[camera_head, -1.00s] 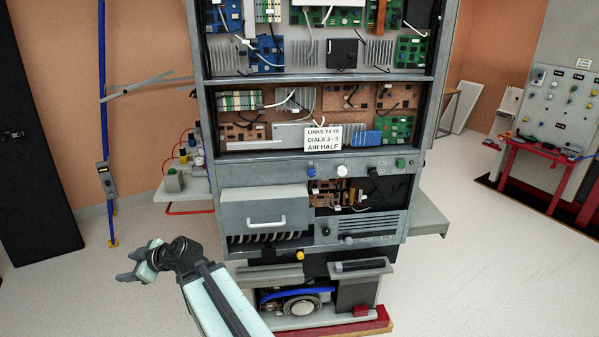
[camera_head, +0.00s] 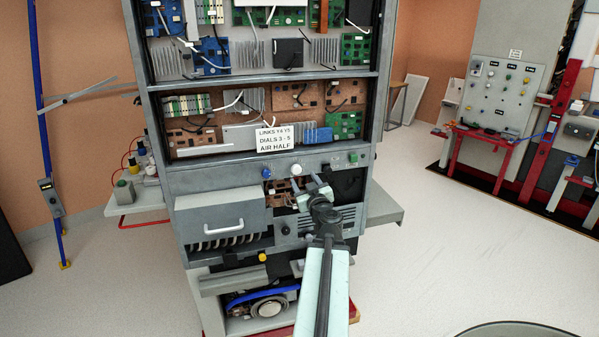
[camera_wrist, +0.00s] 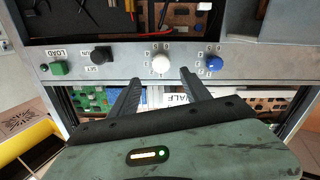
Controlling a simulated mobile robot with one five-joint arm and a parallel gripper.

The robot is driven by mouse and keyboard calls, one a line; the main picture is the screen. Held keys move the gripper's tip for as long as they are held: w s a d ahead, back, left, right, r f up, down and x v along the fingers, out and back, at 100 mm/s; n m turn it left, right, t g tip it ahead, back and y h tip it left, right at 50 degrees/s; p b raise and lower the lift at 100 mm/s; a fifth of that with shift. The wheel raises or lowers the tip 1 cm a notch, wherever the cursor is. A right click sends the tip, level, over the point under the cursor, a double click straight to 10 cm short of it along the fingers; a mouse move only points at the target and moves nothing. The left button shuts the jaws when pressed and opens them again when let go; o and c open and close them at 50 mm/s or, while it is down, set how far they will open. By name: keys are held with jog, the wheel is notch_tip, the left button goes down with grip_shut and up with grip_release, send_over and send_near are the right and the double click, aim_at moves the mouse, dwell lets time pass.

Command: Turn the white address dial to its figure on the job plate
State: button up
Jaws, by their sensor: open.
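The white address dial (camera_head: 294,161) sits on the grey control strip of the rack, between a blue dial (camera_head: 266,173) and a black knob (camera_head: 325,168). In the wrist view, which looks upside down, the white dial (camera_wrist: 160,63) lies just beyond and between my fingertips, apparently untouched. The job plate (camera_head: 275,139) above the strip reads "LINKS Y4 Y5, DIALS 3 - 5, AIR HALF". My gripper (camera_head: 314,191) is open and empty in front of the rack, below the strip in the head view; it also shows in the wrist view (camera_wrist: 160,80).
A green button (camera_head: 353,158) marked LOAD is on the same strip. A grey drawer box with a handle (camera_head: 224,229) juts out at lower left. A side shelf (camera_head: 385,205) sticks out right. A red bench (camera_head: 480,134) stands farther right, with clear floor between.

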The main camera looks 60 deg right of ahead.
aim_at(299, 169)
jog(key=x, duration=0.7)
jog(key=shift+w, duration=0.15)
grip_shut()
jog(key=shift+d, duration=0.3)
jog(key=shift+a, duration=0.2)
jog(key=shift+m, duration=0.3)
